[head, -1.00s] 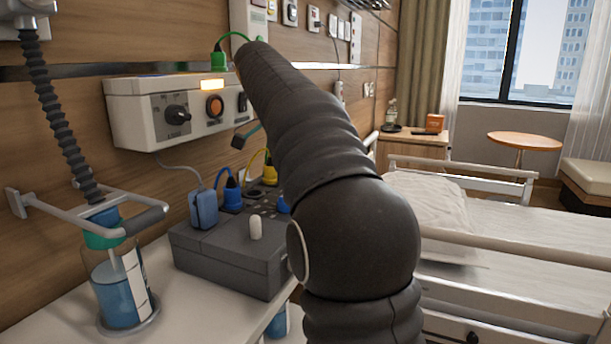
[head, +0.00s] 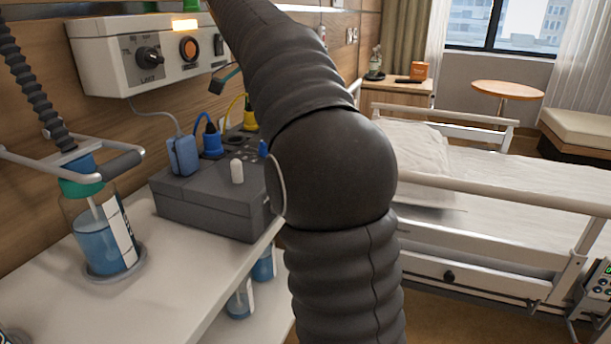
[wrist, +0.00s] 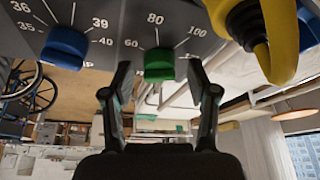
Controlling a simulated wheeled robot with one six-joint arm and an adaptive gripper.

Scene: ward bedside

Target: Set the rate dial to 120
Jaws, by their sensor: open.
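In the wrist view a green dial (wrist: 159,64) sits on a grey panel, with marks 60, 80 and 100 around it. No 120 mark can be seen. Which mark the dial points at cannot be told. My gripper (wrist: 159,78) is open, its two fingers spread left and right of the green dial. Whether they touch it cannot be told. In the head view my arm hides the gripper, and I cannot make out the green dial.
A blue dial (wrist: 66,46) marked 35 to 40 is left of the green one. A yellow plug (wrist: 262,35) is close on the right. In the head view, a grey box (head: 212,205) and a bottle (head: 100,240) stand on the counter; a bed (head: 500,195) is at right.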

